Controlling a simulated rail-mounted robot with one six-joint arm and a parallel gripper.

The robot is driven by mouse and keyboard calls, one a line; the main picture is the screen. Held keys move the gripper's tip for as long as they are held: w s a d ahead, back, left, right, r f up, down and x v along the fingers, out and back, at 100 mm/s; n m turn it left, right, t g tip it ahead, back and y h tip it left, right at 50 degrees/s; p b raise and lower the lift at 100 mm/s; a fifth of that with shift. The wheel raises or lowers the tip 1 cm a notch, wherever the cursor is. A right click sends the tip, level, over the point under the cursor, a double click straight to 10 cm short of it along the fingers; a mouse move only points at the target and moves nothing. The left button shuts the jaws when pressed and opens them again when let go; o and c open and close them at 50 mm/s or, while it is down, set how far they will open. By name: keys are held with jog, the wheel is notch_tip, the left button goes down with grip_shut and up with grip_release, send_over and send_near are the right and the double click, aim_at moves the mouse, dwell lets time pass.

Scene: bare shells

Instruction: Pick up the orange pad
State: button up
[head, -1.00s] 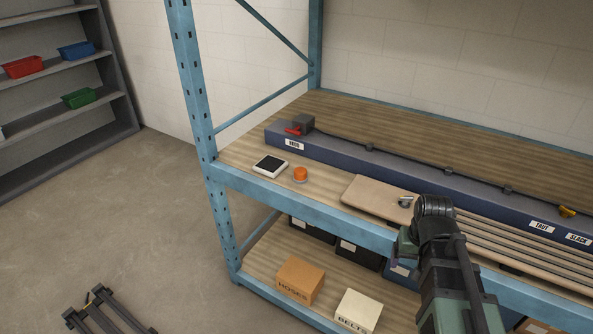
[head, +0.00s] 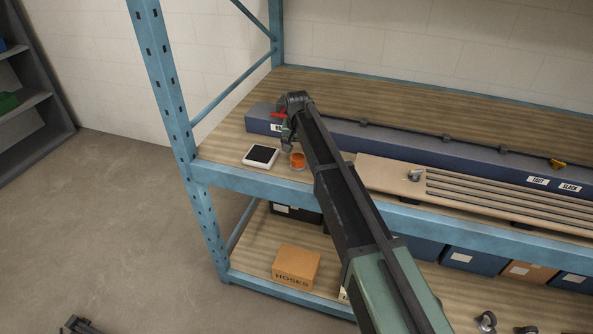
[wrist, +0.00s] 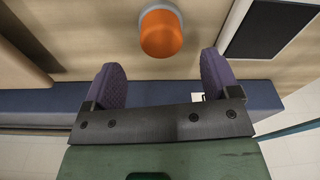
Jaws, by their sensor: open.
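The orange pad (head: 297,160) is a small round orange piece on a pale round base, standing on the wooden shelf near its front edge. In the wrist view the orange pad (wrist: 161,33) lies at the top middle, just beyond the open fingers and roughly centred between them. My gripper (wrist: 162,80) is open and empty, its two purple pads apart. In the head view my gripper (head: 288,145) hangs above the shelf beside the orange pad, partly hidden by my arm. I cannot tell its exact height above the pad.
A white-framed dark tablet (head: 261,156) lies just left of the pad. A long blue beam (head: 345,133) with a cable runs behind it. A tan board (head: 390,176) lies to the right. The blue upright (head: 163,85) stands at the left.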

aim_at(298, 157)
jog(key=f+b, duration=0.1)
jog(key=f, duration=0.1)
jog(key=f+b, duration=0.4)
jog(key=shift+w+f, duration=0.2)
jog(key=shift+w, duration=0.2)
jog(key=shift+r, duration=0.25)
jog(key=c, duration=1)
jog(key=shift+c, duration=0.2)
jog(key=shift+r, duration=0.1)
notch_tip(298, 157, up, 20)
jog(key=p, duration=2)
